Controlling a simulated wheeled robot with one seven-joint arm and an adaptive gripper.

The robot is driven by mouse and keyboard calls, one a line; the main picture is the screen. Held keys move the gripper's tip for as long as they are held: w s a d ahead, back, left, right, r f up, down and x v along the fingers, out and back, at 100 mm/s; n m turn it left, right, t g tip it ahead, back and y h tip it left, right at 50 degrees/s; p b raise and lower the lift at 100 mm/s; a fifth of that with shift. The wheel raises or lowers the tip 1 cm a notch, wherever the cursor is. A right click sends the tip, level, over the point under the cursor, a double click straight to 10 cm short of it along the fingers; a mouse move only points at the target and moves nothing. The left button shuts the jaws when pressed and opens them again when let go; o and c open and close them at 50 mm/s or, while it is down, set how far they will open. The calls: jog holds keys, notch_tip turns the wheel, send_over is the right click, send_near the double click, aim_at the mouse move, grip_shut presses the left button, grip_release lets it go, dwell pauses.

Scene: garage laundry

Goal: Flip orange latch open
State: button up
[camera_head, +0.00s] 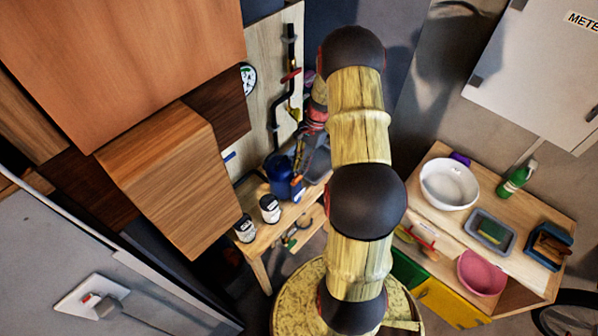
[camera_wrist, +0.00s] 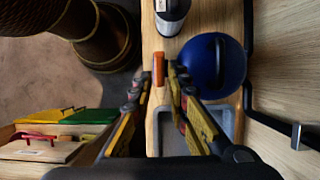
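A small upright orange piece (camera_wrist: 159,69), which looks like the orange latch, shows in the wrist view at the wooden bench's edge, beside a blue rounded container (camera_wrist: 226,66). My gripper (camera_wrist: 160,76) reaches toward it from below in the picture. Its fingers are partly open, one tip on each side of the orange piece, with narrow gaps. I cannot tell whether either tip touches it. In the head view my arm hides the latch and most of the gripper.
The bench (camera_head: 262,236) holds the blue container (camera_head: 280,177), labelled cans (camera_head: 269,208) and a grey sink-like tray (camera_wrist: 222,120). A pipe board (camera_head: 262,95) stands behind. At right, another table (camera_head: 437,240) carries a white bowl (camera_head: 449,184) and pink bowl (camera_head: 482,272).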

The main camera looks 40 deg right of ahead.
jog(key=v, duration=0.9)
dwell(0.3)
